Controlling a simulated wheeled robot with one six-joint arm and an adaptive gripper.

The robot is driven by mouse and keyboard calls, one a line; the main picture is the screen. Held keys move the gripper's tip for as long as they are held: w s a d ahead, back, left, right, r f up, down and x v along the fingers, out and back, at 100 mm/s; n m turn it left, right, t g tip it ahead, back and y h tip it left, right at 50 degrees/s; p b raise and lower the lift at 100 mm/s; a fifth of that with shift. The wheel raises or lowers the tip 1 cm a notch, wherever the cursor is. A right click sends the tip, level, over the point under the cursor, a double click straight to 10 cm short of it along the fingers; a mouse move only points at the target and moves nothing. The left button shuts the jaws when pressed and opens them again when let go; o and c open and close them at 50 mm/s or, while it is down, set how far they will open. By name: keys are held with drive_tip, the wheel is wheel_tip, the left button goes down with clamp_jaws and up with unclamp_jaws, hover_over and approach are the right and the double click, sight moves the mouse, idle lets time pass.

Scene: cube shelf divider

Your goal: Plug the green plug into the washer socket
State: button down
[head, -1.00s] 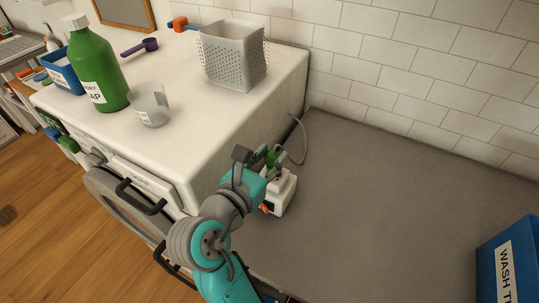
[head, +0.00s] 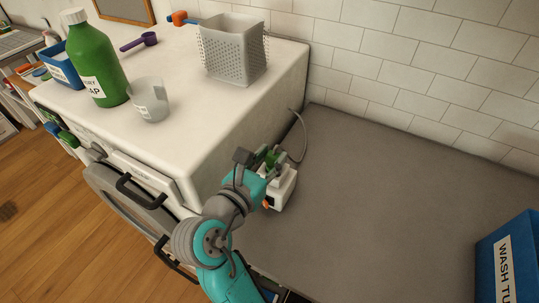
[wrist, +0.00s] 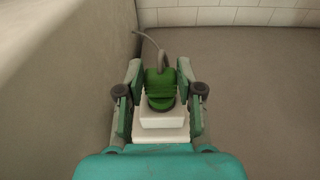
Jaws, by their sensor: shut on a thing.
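The green plug (wrist: 160,88) sits between the fingers of my gripper (wrist: 160,100), which is shut on it. A grey cord rises from the plug and runs off toward the washer's side. The plug (head: 272,157) also shows in the head view, partly hidden by my gripper (head: 274,166). The white socket box (head: 283,190) stands on the grey counter beside the washer (head: 240,150). In the wrist view the white box (wrist: 162,128) lies directly beneath the plug. Its socket opening and the plug's prongs are hidden, so I cannot tell how far the plug is in.
On the washer stand a green soap bottle (head: 98,62), a clear cup (head: 149,101), a perforated basket (head: 234,50) and a purple scoop (head: 140,42). A blue wash tub (head: 511,260) stands at the right. The counter (head: 390,190) between is clear; a tiled wall backs it.

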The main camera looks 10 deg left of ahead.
drive_tip(key=shift+f, duration=0.85)
drive_tip(key=c, duration=0.7)
unclamp_jaws()
drive_tip(key=shift+o, duration=0.2)
drive_tip(key=shift+v, duration=2.55)
approach(272, 161)
drive_tip(key=v, duration=0.3)
drive_tip(key=shift+s+a, duration=0.15)
